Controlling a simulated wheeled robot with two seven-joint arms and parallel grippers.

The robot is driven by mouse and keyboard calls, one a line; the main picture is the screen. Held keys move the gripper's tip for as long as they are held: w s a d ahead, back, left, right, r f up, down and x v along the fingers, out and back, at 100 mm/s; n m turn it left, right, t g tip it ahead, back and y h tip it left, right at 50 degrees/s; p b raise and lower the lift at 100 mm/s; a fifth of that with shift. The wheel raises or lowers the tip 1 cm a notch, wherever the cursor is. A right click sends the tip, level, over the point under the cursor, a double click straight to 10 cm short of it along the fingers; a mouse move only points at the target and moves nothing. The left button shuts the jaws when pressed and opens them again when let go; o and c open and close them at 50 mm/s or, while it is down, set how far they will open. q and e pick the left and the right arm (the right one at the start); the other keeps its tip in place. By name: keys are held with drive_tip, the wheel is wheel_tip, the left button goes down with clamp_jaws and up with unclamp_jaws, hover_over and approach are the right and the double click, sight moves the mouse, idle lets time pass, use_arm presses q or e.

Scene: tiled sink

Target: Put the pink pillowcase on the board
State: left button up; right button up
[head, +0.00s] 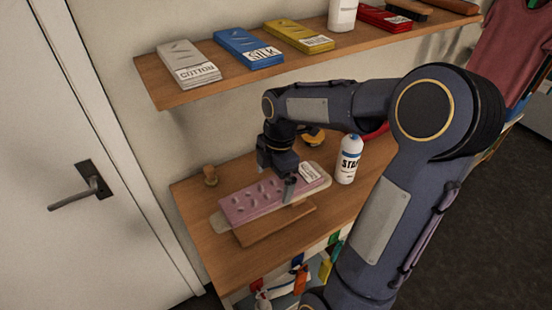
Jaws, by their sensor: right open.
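The pink pillowcase (252,202) is a flat folded bundle with a white label at its right end. My right gripper (284,187) points down over the right half of the pillowcase. Its jaws are open, and part of the pillowcase is hidden behind them. I cannot tell whether the fingers touch the cloth. My left gripper is not in view.
A white spray bottle (348,160) stands right of the gripper. A wall shelf (165,92) above holds folded cloths, including a blue one (248,47). The table's (195,225) left front is bare.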

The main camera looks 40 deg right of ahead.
sight(277, 187)
wheel_tip(277, 187, up, 9)
drive_tip(key=d, duration=0.1)
drive_tip(key=s+a+f+m+t+y, duration=0.1)
drive_tip(key=s+a+f+m+t, duration=0.1)
drive_tip(key=s+a+m, duration=0.4)
drive_tip(key=s+a+f+m+t+y, duration=0.1)
drive_tip(key=s+a+m, duration=0.5)
drive_tip(key=m, duration=0.6)
drive_tip(key=s+f+t, duration=0.1)
drive_tip(key=s+t, duration=0.1)
drive_tip(key=shift+s+a+f+m, duration=0.15)
drive_tip(key=shift+s+f+m, duration=0.15)
drive_tip(key=shift+s+f, duration=0.1)
drive_tip(key=shift+c, duration=0.3)
